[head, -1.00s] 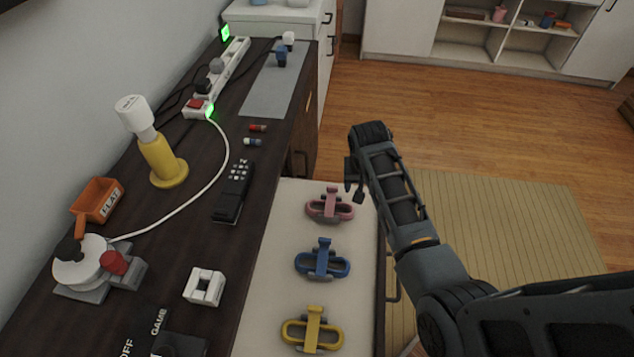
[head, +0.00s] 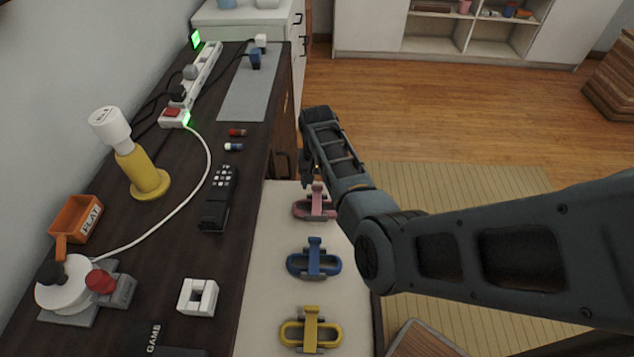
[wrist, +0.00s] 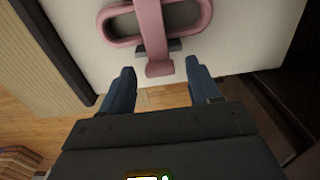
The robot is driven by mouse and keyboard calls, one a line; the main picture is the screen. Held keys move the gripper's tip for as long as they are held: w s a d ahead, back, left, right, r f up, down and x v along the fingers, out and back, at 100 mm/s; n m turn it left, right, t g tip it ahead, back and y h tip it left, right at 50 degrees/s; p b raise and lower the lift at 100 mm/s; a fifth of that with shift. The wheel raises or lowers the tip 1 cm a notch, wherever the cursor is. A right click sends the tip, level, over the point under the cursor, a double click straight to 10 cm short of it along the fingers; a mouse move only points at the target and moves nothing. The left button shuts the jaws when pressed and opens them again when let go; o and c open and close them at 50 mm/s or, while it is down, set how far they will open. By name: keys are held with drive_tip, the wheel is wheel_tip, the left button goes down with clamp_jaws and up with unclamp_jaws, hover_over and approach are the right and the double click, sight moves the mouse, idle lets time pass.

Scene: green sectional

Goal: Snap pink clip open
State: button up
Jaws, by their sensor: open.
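The pink clip (head: 313,206) lies on the cream surface, the farthest of three clips in the head view. It is an oval loop with a flat lever across it, and the lever looks closed down over the loop. In the wrist view the pink clip (wrist: 152,30) fills the top middle, with its lever tip pointing toward my gripper. My gripper (wrist: 160,78) is open, with one finger on each side of the lever tip and apart from it. In the head view my gripper (head: 312,172) is just beyond the clip, partly hidden by my arm.
A blue clip (head: 314,262) and a yellow clip (head: 311,332) lie nearer in the same row. To the left, the dark counter (head: 225,262) holds a black handset (head: 218,200) and a white block (head: 198,297). Open floor (head: 400,110) lies beyond.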

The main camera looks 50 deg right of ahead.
drive_tip(key=shift+f, duration=0.25)
clamp_jaws()
idle(0.5)
